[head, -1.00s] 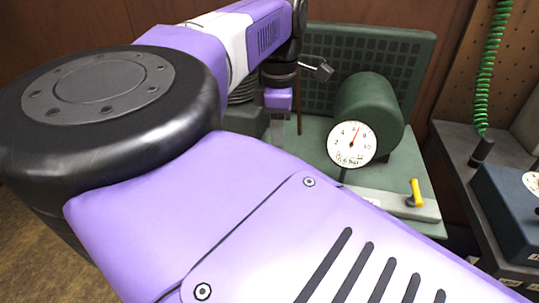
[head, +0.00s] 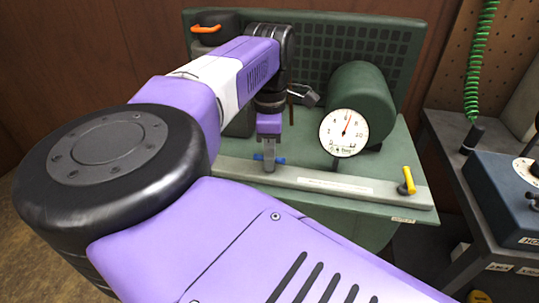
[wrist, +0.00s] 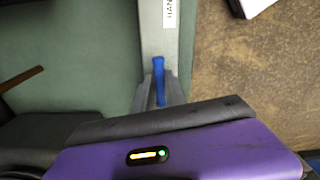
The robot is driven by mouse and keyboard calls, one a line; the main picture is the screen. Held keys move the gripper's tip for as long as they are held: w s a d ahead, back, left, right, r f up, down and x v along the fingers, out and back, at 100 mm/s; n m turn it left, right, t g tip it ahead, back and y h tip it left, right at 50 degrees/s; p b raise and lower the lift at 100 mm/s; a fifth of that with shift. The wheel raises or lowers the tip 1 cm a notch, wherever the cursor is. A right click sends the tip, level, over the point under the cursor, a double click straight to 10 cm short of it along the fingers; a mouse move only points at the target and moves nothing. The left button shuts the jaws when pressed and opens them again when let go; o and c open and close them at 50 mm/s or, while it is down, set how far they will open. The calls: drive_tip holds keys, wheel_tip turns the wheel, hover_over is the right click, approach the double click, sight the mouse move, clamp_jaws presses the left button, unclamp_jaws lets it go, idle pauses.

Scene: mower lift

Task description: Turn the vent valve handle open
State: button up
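My gripper (head: 268,162) points down over the left part of a grey bar on the green bench. A blue handle (head: 279,161) is at its fingertips, partly hidden behind them. A yellow handle (head: 408,181) stands tilted at the bar's right end. An orange handle (head: 206,29) is at the back left. No readable label shows which handle is the vent valve.
A green cylinder (head: 366,97) with a round dial gauge (head: 344,132) stands right of my gripper. A green perforated panel (head: 350,55) rises behind. A blue box (head: 505,205) sits on a grey bench at the right. My arm crosses the front.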

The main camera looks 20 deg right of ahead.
clamp_jaws()
drive_tip(key=shift+n, duration=0.3)
drive_tip(key=n+p, duration=0.1)
drive_tip(key=n, duration=0.2)
drive_tip(key=shift+r, duration=0.1)
drive_tip(key=n+p, duration=0.1)
drive_tip(key=n, duration=0.3)
drive_tip(key=shift+n, duration=0.4)
drive_tip(key=n+p, duration=0.1)
drive_tip(key=n, duration=0.3)
drive_tip(key=shift+n, duration=0.3)
drive_tip(key=n+p, duration=0.1)
drive_tip(key=n, duration=0.3)
drive_tip(key=shift+n, duration=0.4)
